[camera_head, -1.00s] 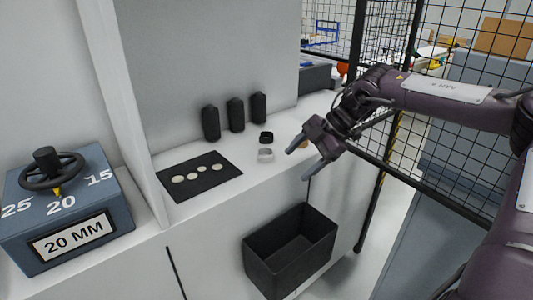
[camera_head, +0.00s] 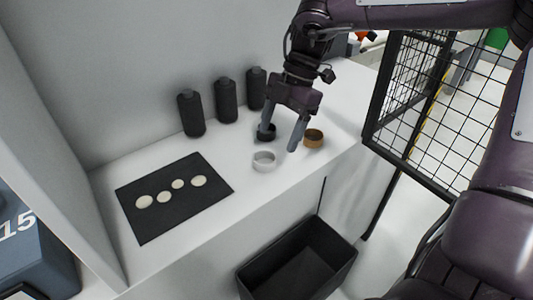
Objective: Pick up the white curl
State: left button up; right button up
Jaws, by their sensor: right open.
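The white curl (camera_head: 264,162) is a small open ring lying on the white counter, right of the black mat. My right gripper (camera_head: 279,141) points down over the counter, its two fingers spread and nothing between them. Its fingertips appear just behind and to the right of the white curl, apart from it in the picture. A black curl (camera_head: 266,132) sits behind it, partly hidden by the left finger. A brown curl (camera_head: 313,138) lies to the right of the fingers. My left gripper is not in view.
A black mat (camera_head: 143,223) with several pale discs lies on the left. Dark bottles (camera_head: 227,101) stand along the back wall. A black bin (camera_head: 299,262) is below the counter's front edge. A wire fence (camera_head: 430,110) is at the right.

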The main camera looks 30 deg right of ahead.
aim_at(268, 168)
jog(key=shift+s+a+f, duration=0.15)
jog(key=shift+a+f, duration=0.6)
jog(key=shift+f, duration=0.05)
jog(key=f, duration=0.1)
jog(key=a+f, duration=0.1)
jog(key=shift+w+f+p, duration=0.3)
jog(key=shift+w+p, duration=0.05)
jog(key=shift+a+f, duration=0.1)
jog(key=shift+f, duration=0.25)
jog(key=shift+a+f, duration=0.1)
jog(key=c, duration=0.9)
jog(key=shift+c, duration=0.7)
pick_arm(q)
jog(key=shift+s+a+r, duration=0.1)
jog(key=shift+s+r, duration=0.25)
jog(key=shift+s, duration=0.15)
